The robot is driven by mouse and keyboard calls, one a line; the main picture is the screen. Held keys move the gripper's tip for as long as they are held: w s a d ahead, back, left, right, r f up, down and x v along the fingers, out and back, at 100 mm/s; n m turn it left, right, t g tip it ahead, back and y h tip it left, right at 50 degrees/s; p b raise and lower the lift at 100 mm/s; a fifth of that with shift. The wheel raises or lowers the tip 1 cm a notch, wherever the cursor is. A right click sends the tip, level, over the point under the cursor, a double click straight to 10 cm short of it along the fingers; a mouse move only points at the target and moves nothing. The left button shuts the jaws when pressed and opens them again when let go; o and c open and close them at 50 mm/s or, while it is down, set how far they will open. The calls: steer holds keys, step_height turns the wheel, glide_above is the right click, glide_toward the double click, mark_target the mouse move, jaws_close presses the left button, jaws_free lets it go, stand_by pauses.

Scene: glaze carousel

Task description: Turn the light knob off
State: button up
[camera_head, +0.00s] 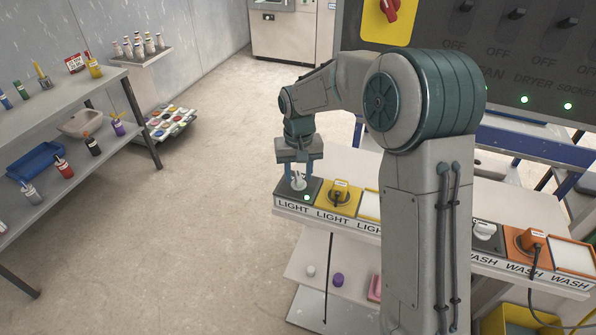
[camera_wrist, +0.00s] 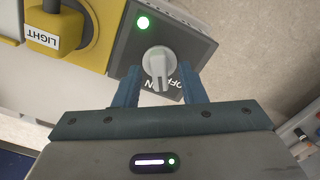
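The light knob (camera_head: 298,183) is a light grey rotary knob on a dark grey panel marked LIGHT, at the left end of the bench. In the wrist view the knob (camera_wrist: 157,62) has its raised bar pointing down the picture, close to the ON mark, with OFF to the right. A green lamp (camera_wrist: 143,22) on the panel is lit. My gripper (camera_head: 299,176) points down over the knob. In the wrist view my gripper (camera_wrist: 158,88) is open, one finger on each side of the bar, with visible gaps. Contact is not visible.
A yellow panel (camera_wrist: 80,25) with a yellow plug marked LIGHT adjoins the knob panel. Farther right on the bench are a grey switch (camera_head: 486,232) and an orange plug (camera_head: 532,239). A shelf (camera_head: 60,91) with bottles stands at left. The floor between is clear.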

jaws_close()
steer(key=shift+n, duration=0.3)
steer(key=n, duration=0.5)
steer(key=shift+n, duration=0.3)
steer(key=n+p, duration=0.1)
steer(key=n, duration=0.4)
steer(key=shift+n, duration=0.3)
steer(key=shift+w, duration=0.1)
stand_by(0.4)
